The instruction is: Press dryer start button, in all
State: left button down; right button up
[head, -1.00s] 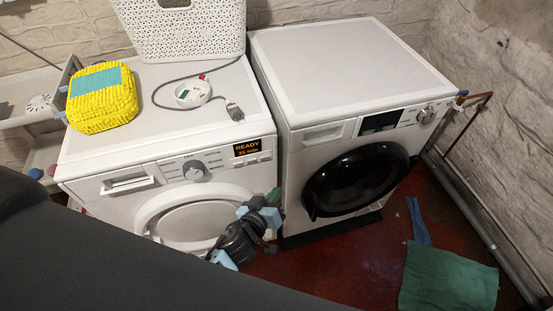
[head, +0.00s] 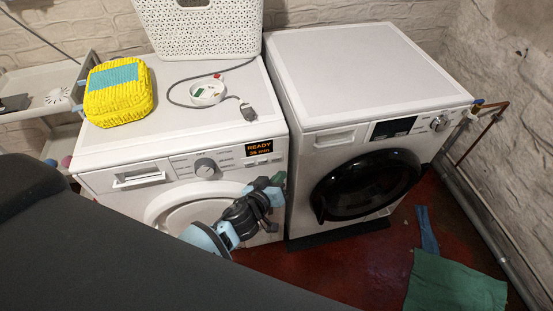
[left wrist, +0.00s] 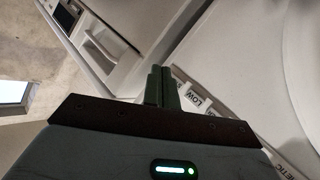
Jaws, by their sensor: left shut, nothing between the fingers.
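The dryer (head: 225,130) is the white left machine in the head view, its orange display (head: 259,147) reading READY and 35 min. Small buttons (head: 262,161) sit under the display, right of the round knob (head: 205,168). My left gripper (head: 277,180) is just below and right of these buttons, at the panel's right end. Its fingers also show in the left wrist view (left wrist: 163,88), shut and empty, beside white labelled pieces (left wrist: 197,102), one reading LOW. I cannot tell whether the fingertips touch anything. My right gripper is not in view.
A white washer (head: 365,75) with a dark round door (head: 367,184) stands close on the right. On the dryer are a yellow bundle (head: 118,105), a white basket (head: 200,32) and a corded round item (head: 207,92). A green cloth (head: 455,285) lies on the red floor.

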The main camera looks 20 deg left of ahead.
aim_at(276, 159)
pick_arm(q)
jog(key=shift+w+a, duration=0.4)
jog(key=shift+w, duration=0.2)
jog(key=shift+w+a, duration=0.4)
jog(key=shift+w, duration=0.2)
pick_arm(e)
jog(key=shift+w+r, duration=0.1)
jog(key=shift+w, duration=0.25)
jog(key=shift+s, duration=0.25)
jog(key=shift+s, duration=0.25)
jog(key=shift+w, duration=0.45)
pick_arm(q)
jog(key=shift+w+a, duration=0.2)
jog(key=shift+w, duration=0.15)
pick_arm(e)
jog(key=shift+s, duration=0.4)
